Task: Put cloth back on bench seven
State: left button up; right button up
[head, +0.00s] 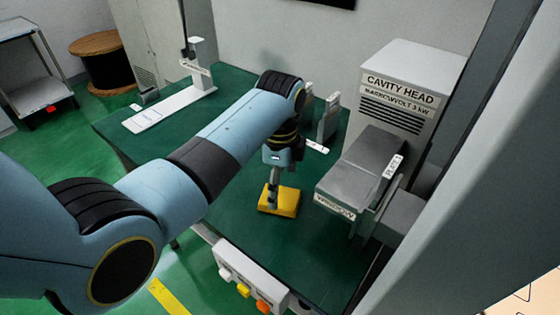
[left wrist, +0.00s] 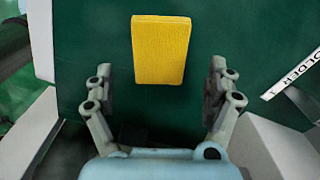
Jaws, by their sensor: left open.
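A yellow folded cloth (head: 280,201) lies flat on the green bench top (head: 240,235), left of the grey waveguide block. My left gripper (head: 272,193) is above the cloth, pointing down, and covers part of it in the head view. In the left wrist view the cloth (left wrist: 161,50) lies beyond the open left fingers (left wrist: 160,85), between their lines. The fingers are apart and nothing is between the tips. My right gripper does not show.
The cavity head cabinet (head: 402,85) and a grey block (head: 365,165) stand right of the cloth. A button box (head: 248,278) is on the bench's front edge. A white stand (head: 170,108) is at the back left. Bench room left of the cloth is clear.

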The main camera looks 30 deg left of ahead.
aim_at(280, 196)
pick_arm(q)
notch_tip(280, 196, up, 8)
jog(key=shift+f, duration=0.15)
dwell(0.5)
